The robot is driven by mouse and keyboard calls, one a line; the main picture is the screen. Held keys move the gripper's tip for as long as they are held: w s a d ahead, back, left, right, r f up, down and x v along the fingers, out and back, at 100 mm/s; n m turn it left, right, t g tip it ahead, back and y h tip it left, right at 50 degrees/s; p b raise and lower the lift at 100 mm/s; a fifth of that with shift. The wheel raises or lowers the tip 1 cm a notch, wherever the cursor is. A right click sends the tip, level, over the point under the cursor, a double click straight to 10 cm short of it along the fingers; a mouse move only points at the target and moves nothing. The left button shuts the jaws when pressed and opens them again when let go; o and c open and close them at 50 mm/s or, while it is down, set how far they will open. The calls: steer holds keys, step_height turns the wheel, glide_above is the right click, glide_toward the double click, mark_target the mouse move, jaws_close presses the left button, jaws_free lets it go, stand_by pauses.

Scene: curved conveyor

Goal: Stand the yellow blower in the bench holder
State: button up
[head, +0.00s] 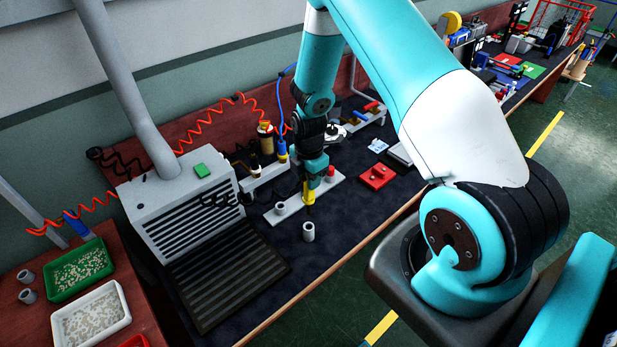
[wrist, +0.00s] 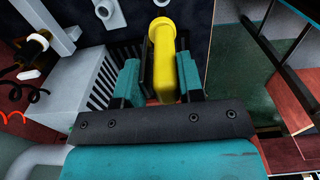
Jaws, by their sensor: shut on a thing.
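My gripper (head: 311,182) hangs over the dark bench mat, pointing down, in the head view. It is shut on the yellow blower (head: 309,198), whose lower part shows just below the fingers. In the wrist view the yellow blower (wrist: 163,60) lies between the two teal fingers, its rounded end beyond them. A pale bench holder strip (head: 268,217) with a grey cup (head: 280,208) lies beside and behind the blower. A red-topped piece (head: 331,172) stands at its right end. I cannot tell whether the blower touches the strip.
A loose grey cup (head: 308,232) stands on the mat in front of the strip. A grey vented box (head: 185,215) with a ribbed black grille (head: 228,278) is at left. Bare mat shows near the front edge.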

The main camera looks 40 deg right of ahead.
steer(key=b, duration=0.4)
glide_above(308, 207)
steer(key=shift+w+d+f, duration=0.1)
steer(key=shift+f, duration=0.85)
steer(key=shift+w+d+f, duration=0.15)
steer(key=shift+f, duration=0.8)
steer(key=shift+w+d+f, duration=0.1)
steer(key=shift+f, duration=0.85)
steer(key=shift+f+b, duration=3.25)
steer(key=shift+f, duration=0.3)
steer(key=o, duration=0.8)
step_height(308, 207, up, 18)
steer(key=b, duration=0.3)
steer(key=shift+f, duration=0.25)
